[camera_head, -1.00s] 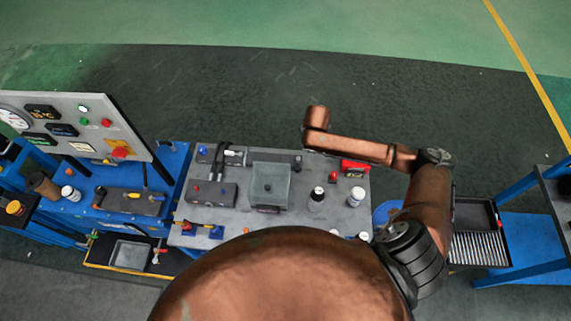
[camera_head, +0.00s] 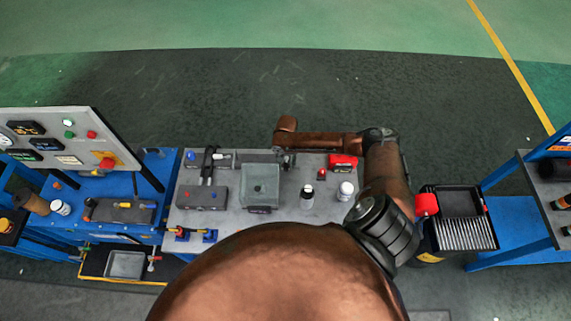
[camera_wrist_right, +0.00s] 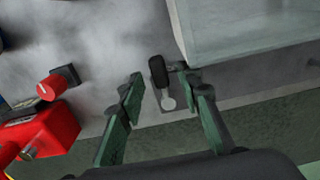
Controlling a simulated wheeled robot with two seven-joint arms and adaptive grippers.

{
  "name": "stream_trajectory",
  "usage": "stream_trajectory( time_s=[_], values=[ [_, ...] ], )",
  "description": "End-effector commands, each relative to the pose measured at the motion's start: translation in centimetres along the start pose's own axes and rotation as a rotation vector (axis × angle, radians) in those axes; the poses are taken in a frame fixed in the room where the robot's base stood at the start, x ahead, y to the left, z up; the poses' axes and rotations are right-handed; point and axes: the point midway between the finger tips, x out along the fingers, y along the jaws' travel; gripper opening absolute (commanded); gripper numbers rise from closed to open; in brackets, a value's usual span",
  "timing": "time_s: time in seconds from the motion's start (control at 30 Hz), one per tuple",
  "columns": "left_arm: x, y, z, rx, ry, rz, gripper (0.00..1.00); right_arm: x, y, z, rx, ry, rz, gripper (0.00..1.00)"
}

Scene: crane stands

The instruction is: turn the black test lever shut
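The black test lever (camera_wrist_right: 158,71) shows in the right wrist view as a short black handle on a small grey plate with a pale round disc. It sits at the bench edge beside a grey box. My right gripper (camera_wrist_right: 157,76) is open, with its two green-grey fingers spread and the lever handle between the fingertips in the picture. I cannot tell whether either finger touches it. In the head view my right gripper (camera_head: 287,158) is small and dark at the bench's far edge, and it largely hides the lever. My left gripper is not in view.
The grey box (camera_head: 260,183) stands close to the lever. A red box (camera_head: 343,161) and a red knob (camera_wrist_right: 52,86) are on the other side. Two bottles (camera_head: 307,196) (camera_head: 346,191) stand on the grey bench. A gauge panel (camera_head: 65,138) rises at left.

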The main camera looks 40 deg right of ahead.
Motion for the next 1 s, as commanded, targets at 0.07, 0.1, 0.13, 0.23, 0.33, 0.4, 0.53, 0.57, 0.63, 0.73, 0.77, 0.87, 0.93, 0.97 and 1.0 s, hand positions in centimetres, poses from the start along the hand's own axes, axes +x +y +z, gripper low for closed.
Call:
stream_trajectory(
  time_s=[0.07, 0.1, 0.13, 0.23, 0.33, 0.4, 0.53, 0.57, 0.63, 0.73, 0.77, 0.87, 0.93, 0.97, 1.0],
  values=[
    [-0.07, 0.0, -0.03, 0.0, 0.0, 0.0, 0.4, 0.64, -0.06, -0.02, 0.0, 0.001, -0.001, 0.32],
    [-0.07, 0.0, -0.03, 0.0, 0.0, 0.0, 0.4, 0.85, -0.04, -0.02, 0.0, 0.001, -0.001, 0.32],
    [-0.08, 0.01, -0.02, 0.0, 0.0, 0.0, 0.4, 0.96, -0.03, -0.02, 0.0, 0.001, 0.0, 0.32],
    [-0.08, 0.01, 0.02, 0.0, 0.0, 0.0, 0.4, 1.13, -0.01, -0.02, -0.001, 0.001, 0.0, 0.32],
    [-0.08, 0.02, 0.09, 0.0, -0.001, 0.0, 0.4, 1.13, -0.01, -0.02, -0.001, 0.001, 0.0, 0.32],
    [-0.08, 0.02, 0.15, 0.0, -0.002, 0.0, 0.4, 1.13, -0.02, -0.02, -0.001, 0.001, 0.0, 0.32],
    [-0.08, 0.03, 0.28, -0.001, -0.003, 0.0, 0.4, 1.11, -0.02, -0.02, -0.002, 0.001, 0.0, 0.24],
    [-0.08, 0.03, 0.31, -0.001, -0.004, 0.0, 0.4, 1.11, -0.02, -0.02, -0.002, 0.001, -0.001, 0.22],
    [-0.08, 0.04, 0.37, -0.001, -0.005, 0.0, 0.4, 1.1, -0.02, -0.02, -0.002, 0.001, -0.001, 0.17],
    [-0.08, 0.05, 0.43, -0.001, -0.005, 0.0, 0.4, 1.1, -0.02, -0.02, -0.002, 0.001, -0.001, 0.1],
    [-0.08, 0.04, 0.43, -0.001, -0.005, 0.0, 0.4, 1.1, -0.02, -0.02, -0.002, 0.001, -0.001, 0.08],
    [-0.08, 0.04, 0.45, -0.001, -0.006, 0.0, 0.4, 1.1, -0.02, -0.02, -0.002, 0.001, -0.001, 0.01],
    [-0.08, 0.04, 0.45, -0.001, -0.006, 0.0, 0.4, 1.09, -0.02, -0.03, -0.002, 0.001, -0.001, 0.0],
    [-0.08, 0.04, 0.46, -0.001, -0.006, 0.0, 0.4, 1.09, -0.01, -0.03, -0.001, 0.001, -0.001, 0.0],
    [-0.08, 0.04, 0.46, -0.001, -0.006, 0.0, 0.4, 1.09, -0.01, -0.03, -0.001, 0.001, -0.001, 0.0]
  ],
)
